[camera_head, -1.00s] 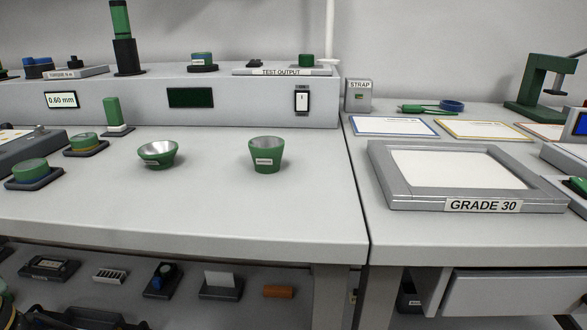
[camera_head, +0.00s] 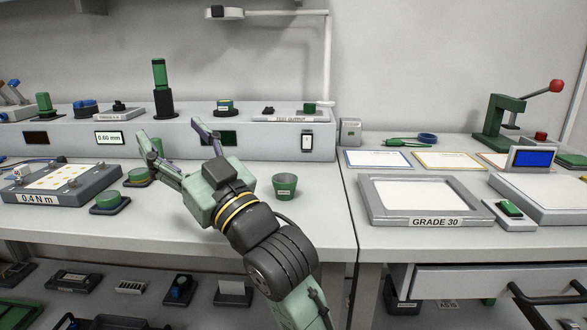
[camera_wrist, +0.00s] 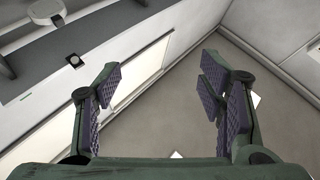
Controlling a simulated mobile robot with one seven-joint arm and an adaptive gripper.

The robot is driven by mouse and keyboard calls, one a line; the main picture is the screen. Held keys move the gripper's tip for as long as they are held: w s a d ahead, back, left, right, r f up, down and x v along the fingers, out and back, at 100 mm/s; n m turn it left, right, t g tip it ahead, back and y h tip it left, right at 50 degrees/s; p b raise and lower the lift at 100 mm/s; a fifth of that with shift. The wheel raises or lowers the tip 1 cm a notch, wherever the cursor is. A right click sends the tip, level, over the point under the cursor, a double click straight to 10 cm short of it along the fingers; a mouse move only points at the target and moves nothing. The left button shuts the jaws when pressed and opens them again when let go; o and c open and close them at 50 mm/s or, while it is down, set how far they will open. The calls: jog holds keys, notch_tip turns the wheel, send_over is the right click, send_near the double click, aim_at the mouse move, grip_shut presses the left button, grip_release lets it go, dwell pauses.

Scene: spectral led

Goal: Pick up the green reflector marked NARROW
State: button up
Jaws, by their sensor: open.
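A green cup-shaped reflector (camera_head: 285,187) stands upright on the left bench near its right end, just right of my gripper. Its small label is too small to read now. My gripper (camera_head: 168,130) is open and empty, held above the bench with its fingers pointing to the back left. A second, wider green reflector, seen earlier to the left of the first, is hidden behind my gripper and arm. In the wrist view my open gripper (camera_wrist: 160,75) has nothing between its fingers, and no reflector shows there.
A long grey console (camera_head: 260,142) runs along the back, with a green-topped post (camera_head: 160,90) on it. Green-capped parts (camera_head: 110,202) and a 0.4 N m fixture (camera_head: 65,185) sit left. The GRADE 30 frame (camera_head: 425,198) lies on the right bench.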

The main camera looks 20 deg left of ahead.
jog(key=w+d+m+h+p, duration=0.2)
jog(key=w+d+h+p, duration=0.15)
jog(key=w+d, duration=0.3)
jog(key=m+g+h+p, duration=0.2)
jog(key=h+p, duration=0.3)
jog(key=h, duration=0.2)
send_near(279, 179)
jog(key=v, duration=0.2)
jog(key=shift+s+r, duration=0.25)
jog(key=shift+s, duration=0.1)
jog(key=shift+f, duration=0.25)
jog(key=x, duration=0.5)
jog(key=shift+w+p+x, duration=0.25)
jog(key=shift+p+x, duration=0.05)
jog(key=shift+x, duration=2.35)
jog(key=shift+d, duration=0.1)
jog(key=shift+c, duration=0.3)
jog(key=c, duration=0.9)
